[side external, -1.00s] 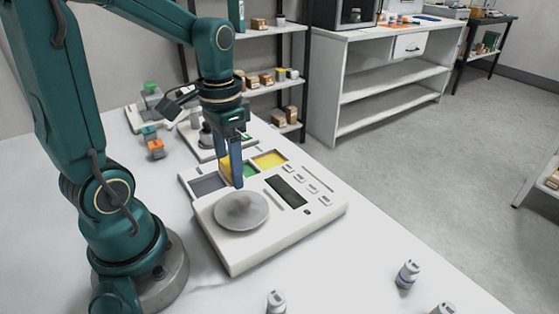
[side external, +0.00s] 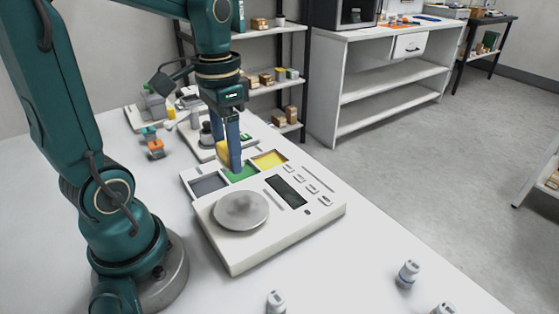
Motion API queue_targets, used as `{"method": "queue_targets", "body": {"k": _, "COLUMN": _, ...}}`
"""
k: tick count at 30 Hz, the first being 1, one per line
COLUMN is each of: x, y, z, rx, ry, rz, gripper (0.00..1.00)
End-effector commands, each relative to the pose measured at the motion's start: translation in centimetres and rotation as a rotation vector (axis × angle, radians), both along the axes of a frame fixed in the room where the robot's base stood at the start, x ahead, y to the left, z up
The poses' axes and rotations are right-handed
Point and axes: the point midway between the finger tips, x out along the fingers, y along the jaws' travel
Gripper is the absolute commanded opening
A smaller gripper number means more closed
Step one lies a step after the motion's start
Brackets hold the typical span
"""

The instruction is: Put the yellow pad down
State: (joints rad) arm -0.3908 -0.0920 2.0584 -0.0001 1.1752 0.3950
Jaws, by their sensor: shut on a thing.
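My gripper (side external: 229,150) points down with blue fingers and is shut on the yellow pad (side external: 223,150). The pad shows as a small yellow block, partly hidden by the fingers. It is above the back of the white scale (side external: 235,258), near the green compartment (side external: 240,173). I cannot tell the exact gap below it. The scale has a grey compartment (side external: 207,185) on the left and a yellow compartment (side external: 270,160) on the right. In front of these are a round metal pan (side external: 241,210) and a dark display (side external: 287,190).
Small white-and-grey weights stand on the table at the front, one at the right (side external: 407,273) and one in the middle (side external: 277,302). An orange-and-teal object (side external: 154,147) and other equipment stand behind on the left. The table right of the scale is clear.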

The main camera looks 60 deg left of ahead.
Motion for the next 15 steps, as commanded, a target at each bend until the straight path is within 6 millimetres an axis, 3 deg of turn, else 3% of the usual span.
{"method": "queue_targets", "body": {"k": 4, "x": 0.9, "y": 0.3, "z": 0.3, "rx": 0.0, "ry": -0.002, "rz": -0.089, "gripper": 0.01}}
{"method": "queue_targets", "body": {"k": 7, "x": 2.9, "y": -0.3, "z": 0.3, "rx": -0.002, "ry": 0.002, "rz": -0.258, "gripper": 0.01}}
{"method": "queue_targets", "body": {"k": 12, "x": 6.4, "y": -3.3, "z": -0.6, "rx": -0.003, "ry": 0.003, "rz": -0.579, "gripper": 0.01}}
{"method": "queue_targets", "body": {"k": 15, "x": 7.5, "y": -5.2, "z": -1.3, "rx": -0.002, "ry": 0.002, "rz": -0.703, "gripper": 0.01}}
